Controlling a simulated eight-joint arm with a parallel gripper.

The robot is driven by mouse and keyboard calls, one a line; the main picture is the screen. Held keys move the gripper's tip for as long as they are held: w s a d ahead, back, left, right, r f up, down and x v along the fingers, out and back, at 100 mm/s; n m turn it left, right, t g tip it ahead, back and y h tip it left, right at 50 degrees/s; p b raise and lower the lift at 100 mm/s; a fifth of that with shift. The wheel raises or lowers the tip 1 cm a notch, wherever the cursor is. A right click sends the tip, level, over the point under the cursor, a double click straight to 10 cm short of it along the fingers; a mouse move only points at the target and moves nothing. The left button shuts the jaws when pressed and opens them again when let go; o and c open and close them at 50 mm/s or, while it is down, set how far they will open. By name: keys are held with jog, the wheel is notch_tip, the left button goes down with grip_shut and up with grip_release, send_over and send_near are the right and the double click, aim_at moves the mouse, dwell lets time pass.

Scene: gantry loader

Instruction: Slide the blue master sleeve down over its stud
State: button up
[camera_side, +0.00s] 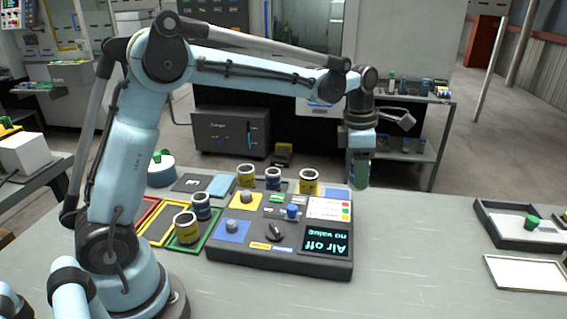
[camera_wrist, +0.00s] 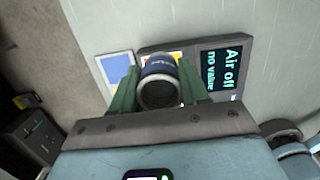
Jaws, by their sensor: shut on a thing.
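My gripper (camera_side: 359,184) hangs upright above the bench beyond the console's far right corner. In the wrist view its green fingers (camera_wrist: 158,82) are shut on a blue sleeve (camera_wrist: 160,68), a short dark-blue ring with a pale rim and open bore. In the side view the fingers hide the held sleeve. The grey console (camera_side: 270,262) carries a blue pad (camera_side: 238,237) with a short grey stud (camera_side: 232,226), front left, well apart from my gripper. A yellow pad (camera_side: 238,207) with another stud (camera_side: 246,196) lies behind it.
Yellow sleeves (camera_side: 246,182) (camera_side: 309,189) and a blue sleeve (camera_side: 273,184) stand along the console's far side. Another blue sleeve (camera_side: 202,212) and yellow sleeve (camera_side: 187,236) stand on coloured trays at left. A dark knob (camera_side: 274,232) and blue knob (camera_side: 292,211) protrude.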

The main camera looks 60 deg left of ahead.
jog(key=s+a+r+n, duration=0.2)
jog(key=s+a+r, duration=0.2)
jog(key=s+a, duration=0.5)
jog(key=n, duration=0.4)
send_over(233, 221)
notch_tip(233, 221, down, 4)
jog(key=shift+s+r+y, duration=0.15)
jog(key=shift+r+y, duration=0.1)
jog(key=shift+y, duration=0.05)
jog(key=shift+f, duration=3.7)
jog(key=shift+f, duration=0.25)
jog(key=o, duration=1.3)
jog(key=shift+o, duration=0.4)
